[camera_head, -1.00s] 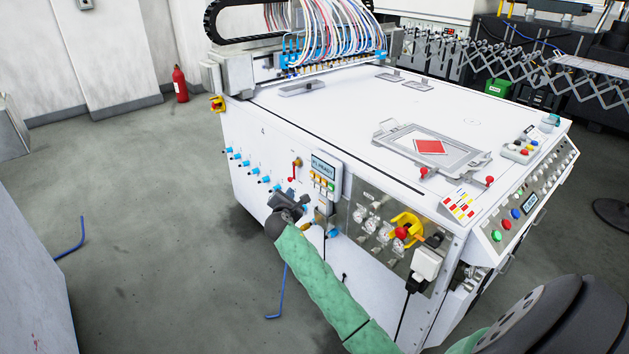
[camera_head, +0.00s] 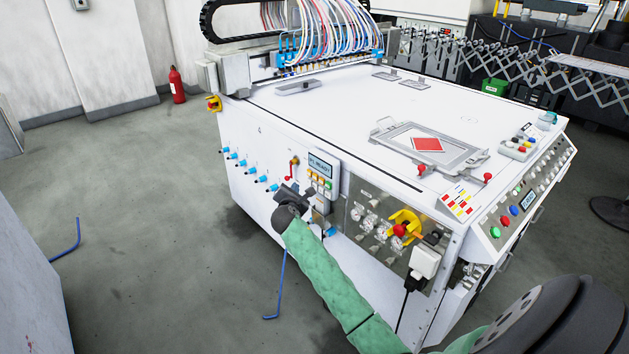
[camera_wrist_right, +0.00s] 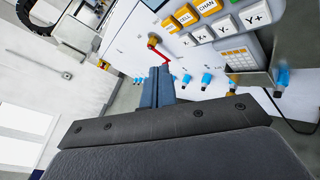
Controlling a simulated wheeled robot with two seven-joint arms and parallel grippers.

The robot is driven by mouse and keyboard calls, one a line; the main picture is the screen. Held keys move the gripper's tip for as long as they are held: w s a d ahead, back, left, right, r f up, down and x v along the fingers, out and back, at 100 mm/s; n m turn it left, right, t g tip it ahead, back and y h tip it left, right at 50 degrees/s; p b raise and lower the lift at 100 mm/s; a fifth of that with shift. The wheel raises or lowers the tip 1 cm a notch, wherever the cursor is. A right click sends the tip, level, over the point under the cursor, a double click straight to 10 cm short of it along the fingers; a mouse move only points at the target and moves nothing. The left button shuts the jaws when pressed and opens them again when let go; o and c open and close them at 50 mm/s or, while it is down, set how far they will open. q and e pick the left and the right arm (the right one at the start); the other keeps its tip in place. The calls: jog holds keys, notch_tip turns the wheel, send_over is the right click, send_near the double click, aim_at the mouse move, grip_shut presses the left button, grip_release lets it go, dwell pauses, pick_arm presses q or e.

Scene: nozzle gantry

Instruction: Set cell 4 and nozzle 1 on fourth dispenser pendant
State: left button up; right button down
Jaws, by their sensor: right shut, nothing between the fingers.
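A dispenser pendant (camera_head: 321,167) hangs on the near side of the white machine. Its small screen appears to read "READY", with orange and white keys below. In the right wrist view the orange CELL key (camera_wrist_right: 184,14) and CHAN key (camera_wrist_right: 207,6) show, above white X and Y keys (camera_wrist_right: 228,24). The pendant's screen is out of that view. My right gripper (camera_head: 306,199) is just left of and below the pendant keys. Its dark fingers (camera_wrist_right: 158,72) are shut and empty, pointing below the CELL key and apart from the keys. My left gripper is not in view.
A red crank handle (camera_wrist_right: 158,49) is just beyond the fingertips. Several blue fittings (camera_head: 249,171) line the machine side. A gauge panel with a yellow-and-red switch (camera_head: 404,226) sits right of the pendant. Grey floor (camera_head: 140,200) is open to the left.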

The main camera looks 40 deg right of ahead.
aim_at(315, 177)
pick_arm(q)
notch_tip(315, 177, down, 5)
jog(key=b, duration=0.1)
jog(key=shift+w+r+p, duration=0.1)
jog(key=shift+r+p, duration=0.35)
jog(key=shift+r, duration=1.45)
pick_arm(e)
jog(key=shift+w+d, duration=0.2)
jog(key=shift+d, duration=2.6)
jog(key=shift+d+r+p, duration=0.1)
jog(key=shift+d+p, duration=0.3)
jog(key=shift+p, duration=0.05)
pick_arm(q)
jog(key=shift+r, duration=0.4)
